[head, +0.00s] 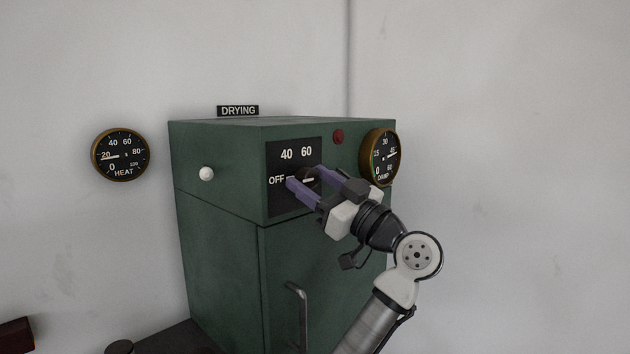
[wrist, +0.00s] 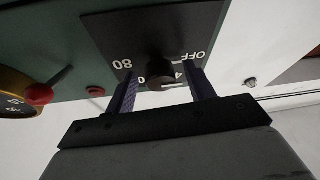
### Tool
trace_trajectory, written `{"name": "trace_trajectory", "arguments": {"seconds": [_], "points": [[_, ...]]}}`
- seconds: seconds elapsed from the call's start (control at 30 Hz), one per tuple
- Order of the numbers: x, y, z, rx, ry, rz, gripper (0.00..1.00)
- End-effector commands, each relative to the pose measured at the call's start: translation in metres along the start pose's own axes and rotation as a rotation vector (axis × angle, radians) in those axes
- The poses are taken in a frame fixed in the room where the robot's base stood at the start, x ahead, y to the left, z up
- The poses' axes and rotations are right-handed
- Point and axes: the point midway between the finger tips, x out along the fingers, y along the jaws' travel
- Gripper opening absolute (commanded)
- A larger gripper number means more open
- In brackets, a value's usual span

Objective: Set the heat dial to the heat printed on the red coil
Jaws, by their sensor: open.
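The heat dial is a dark round knob (head: 307,176) on a black plate (head: 312,147) at the front of a green cabinet. OFF, 40 and 60 show on the plate in the head view. In the wrist view, the knob (wrist: 160,70) sits between my fingers, with 80 and OFF printed on either side, upside down. Its setting is hard to make out, as my fingers hide part of it. My gripper (head: 304,178) is open, one finger on each side of the knob; it also shows in the wrist view (wrist: 162,88). I see no red coil.
The green cabinet (head: 222,240) has a DRYING sign (head: 238,111) on top, a white knob (head: 206,173), a red lamp (head: 338,136) and a door handle (head: 301,310). A HEAT gauge (head: 121,155) reads near 20. A DAMP gauge (head: 380,157) is on the right.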

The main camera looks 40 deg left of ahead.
Motion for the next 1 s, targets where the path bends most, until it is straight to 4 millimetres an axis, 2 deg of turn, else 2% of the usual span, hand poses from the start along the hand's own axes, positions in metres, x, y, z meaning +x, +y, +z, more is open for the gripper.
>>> {"name": "trace_trajectory", "arguments": {"seconds": [0.03, 0.37, 0.67, 1.0], "points": [[-0.0002, 0.0000, -0.0001, 0.000, 0.000, 0.000, 0.54], [-0.0004, -0.0001, -0.0003, 0.000, 0.000, 0.000, 0.11], [-0.0021, -0.0006, 0.0032, 0.031, -0.001, 0.014, 0.10], [-0.0027, -0.0024, 0.0044, 0.227, 0.003, 0.099, 0.10]]}}
